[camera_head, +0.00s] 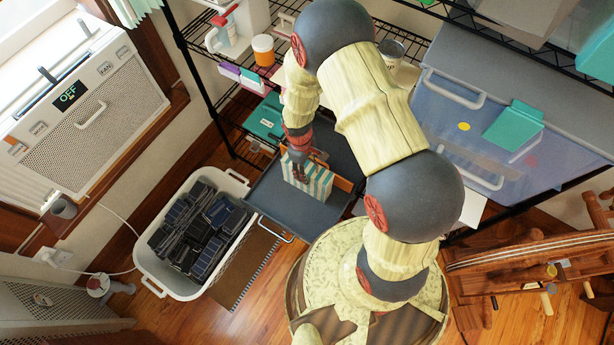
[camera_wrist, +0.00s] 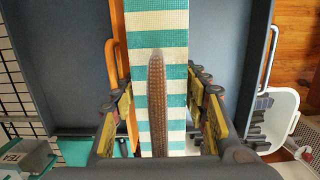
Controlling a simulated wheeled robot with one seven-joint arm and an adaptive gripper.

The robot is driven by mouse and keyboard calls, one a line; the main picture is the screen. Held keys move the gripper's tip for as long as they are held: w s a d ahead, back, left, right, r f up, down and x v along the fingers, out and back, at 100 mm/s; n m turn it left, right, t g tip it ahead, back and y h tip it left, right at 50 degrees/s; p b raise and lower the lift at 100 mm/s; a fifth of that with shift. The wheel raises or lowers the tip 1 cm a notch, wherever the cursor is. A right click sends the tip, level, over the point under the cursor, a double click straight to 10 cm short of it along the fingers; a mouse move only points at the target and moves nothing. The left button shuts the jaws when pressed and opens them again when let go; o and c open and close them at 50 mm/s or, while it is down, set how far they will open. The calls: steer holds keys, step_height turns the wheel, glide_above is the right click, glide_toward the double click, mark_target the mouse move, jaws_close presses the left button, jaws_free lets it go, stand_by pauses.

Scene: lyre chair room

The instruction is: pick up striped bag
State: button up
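The striped bag (camera_head: 318,183), teal and white, stands on a dark grey tray-like surface (camera_head: 272,196). In the wrist view the striped bag (camera_wrist: 174,50) runs down the middle of the picture, with a brown textured strip along it. My gripper (camera_head: 297,165) is at the bag from above. In the wrist view my gripper (camera_wrist: 164,115) is open, with one finger on each side of the bag. Small gaps show between the fingers and the bag. The bag's lower part is partly hidden by the gripper.
An orange-brown object (camera_wrist: 119,50) stands close along the bag's left side in the wrist view. A white basket of dark items (camera_head: 150,270) is left of the tray. A black wire shelf holds bottles and a blue translucent bin (camera_head: 440,110). A wooden chair-like frame (camera_head: 520,262) is at right.

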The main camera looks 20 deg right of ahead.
steer(key=c, duration=1)
jaws_close()
